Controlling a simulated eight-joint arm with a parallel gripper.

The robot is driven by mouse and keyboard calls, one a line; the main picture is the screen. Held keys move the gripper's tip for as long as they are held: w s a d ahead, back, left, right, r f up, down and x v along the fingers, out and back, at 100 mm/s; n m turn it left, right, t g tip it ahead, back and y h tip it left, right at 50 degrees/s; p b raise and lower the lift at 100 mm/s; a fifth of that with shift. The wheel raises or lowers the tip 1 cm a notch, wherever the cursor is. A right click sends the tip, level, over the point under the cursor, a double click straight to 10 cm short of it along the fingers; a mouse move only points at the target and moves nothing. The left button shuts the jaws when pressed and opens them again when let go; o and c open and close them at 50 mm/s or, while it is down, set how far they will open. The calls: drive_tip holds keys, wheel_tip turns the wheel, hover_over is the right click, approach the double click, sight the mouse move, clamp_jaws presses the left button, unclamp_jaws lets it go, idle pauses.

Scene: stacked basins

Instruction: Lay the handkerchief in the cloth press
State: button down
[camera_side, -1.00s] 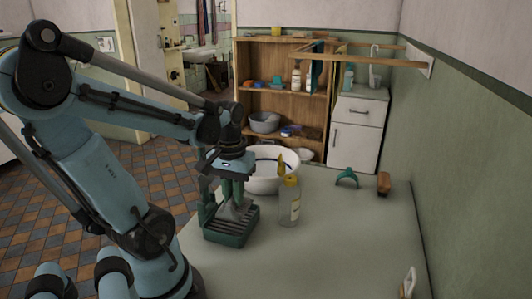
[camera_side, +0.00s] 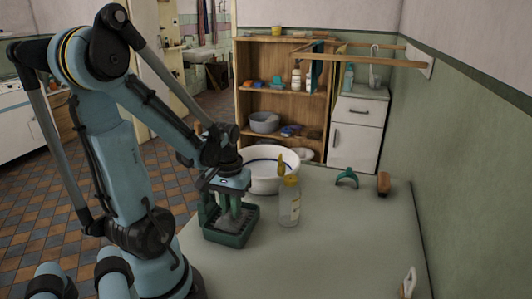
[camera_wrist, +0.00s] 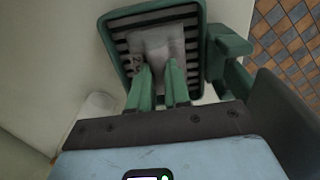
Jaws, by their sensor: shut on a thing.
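The cloth press (camera_side: 232,240) is a dark green tray with a slatted bed and a green upright at its left. It stands near the left edge of the table. In the wrist view its slatted tray (camera_wrist: 190,13) fills the top middle. The handkerchief (camera_wrist: 158,45) is a pale grey cloth with a small dark mark, over the slats inside the tray rim. My gripper (camera_wrist: 162,68) has its green fingertips on the near part of the cloth, shut on it. In the side view my gripper (camera_side: 232,208) is low over the press, and the cloth is mostly hidden.
A clear bottle with a yellow top (camera_side: 289,205) stands right of the press. A white basin (camera_side: 268,180) is behind it. A green horseshoe-shaped item (camera_side: 347,177) and a brown brush (camera_side: 384,184) lie at the back right.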

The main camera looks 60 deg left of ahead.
drive_tip(key=c, duration=1.1)
unclamp_jaws()
drive_tip(key=shift+f, duration=0.15)
wheel_tip(320, 180, up, 12)
drive_tip(key=w+d+f+m+t, duration=0.1)
drive_tip(key=w+d+m+t, duration=0.2)
drive_tip(key=d, duration=0.5)
drive_tip(key=w+d+m+t, duration=0.4)
drive_tip(key=w+d+m, duration=0.2)
drive_tip(key=d, duration=0.2)
drive_tip(key=shift+w+f, duration=0.3)
drive_tip(key=shift+f, duration=0.1)
